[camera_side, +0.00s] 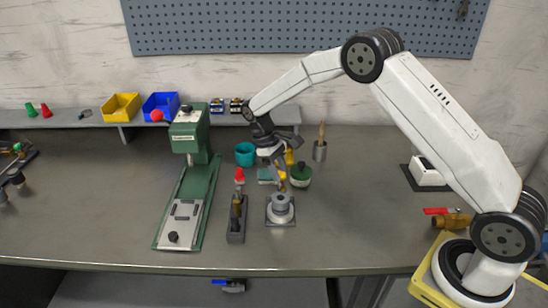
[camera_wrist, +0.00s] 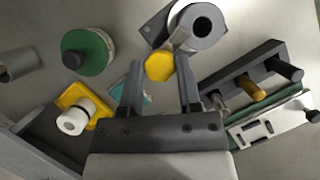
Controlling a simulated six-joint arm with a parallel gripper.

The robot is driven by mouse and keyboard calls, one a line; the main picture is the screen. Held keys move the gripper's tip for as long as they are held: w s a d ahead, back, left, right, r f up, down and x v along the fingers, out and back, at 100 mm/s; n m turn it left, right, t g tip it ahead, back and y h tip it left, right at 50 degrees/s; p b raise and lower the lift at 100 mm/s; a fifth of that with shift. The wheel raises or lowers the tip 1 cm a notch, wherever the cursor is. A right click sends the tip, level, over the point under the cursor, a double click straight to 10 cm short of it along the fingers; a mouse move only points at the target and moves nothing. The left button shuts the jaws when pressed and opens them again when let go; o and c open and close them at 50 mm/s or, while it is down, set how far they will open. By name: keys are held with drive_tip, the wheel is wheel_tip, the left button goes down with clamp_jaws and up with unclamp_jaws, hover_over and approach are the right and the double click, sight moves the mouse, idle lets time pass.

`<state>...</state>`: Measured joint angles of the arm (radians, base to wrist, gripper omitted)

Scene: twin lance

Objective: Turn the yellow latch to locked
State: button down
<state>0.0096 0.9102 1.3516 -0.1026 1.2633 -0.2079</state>
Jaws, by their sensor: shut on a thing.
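My gripper (camera_side: 282,184) is lowered just behind a grey round fixture (camera_side: 280,207) on a square plate. In the wrist view, the gripper's fingers (camera_wrist: 161,72) are on both sides of a yellow six-sided end, the yellow latch (camera_wrist: 159,67), and are shut on it. The latch joins a light grey arm leading to the round fixture with a dark hole (camera_wrist: 203,27). In the side view the fingers partly hide the latch, and a bit of yellow (camera_side: 281,174) shows beside them. I cannot read any locked mark.
A green round container (camera_side: 301,177) stands close behind right, and a teal cup (camera_side: 245,154) behind left. A dark block with pegs (camera_side: 236,225) and a green press (camera_side: 187,205) stand to the left. Another yellow piece with a white knob (camera_wrist: 75,119) is nearby.

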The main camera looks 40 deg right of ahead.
drive_tip(key=shift+m+y, duration=0.6)
drive_tip(key=shift+m, duration=0.7)
drive_tip(key=shift+c, duration=1.5)
unclamp_jaws()
drive_tip(key=v, duration=0.7)
drive_tip(key=shift+w+r, duration=0.2)
drive_tip(key=shift+r, duration=0.15)
drive_tip(key=shift+s, duration=0.1)
drive_tip(key=s+a+f+t, duration=0.1)
drive_tip(key=s+t, duration=0.6)
drive_tip(key=s, duration=1.6)
drive_tip(key=shift+a, duration=0.6)
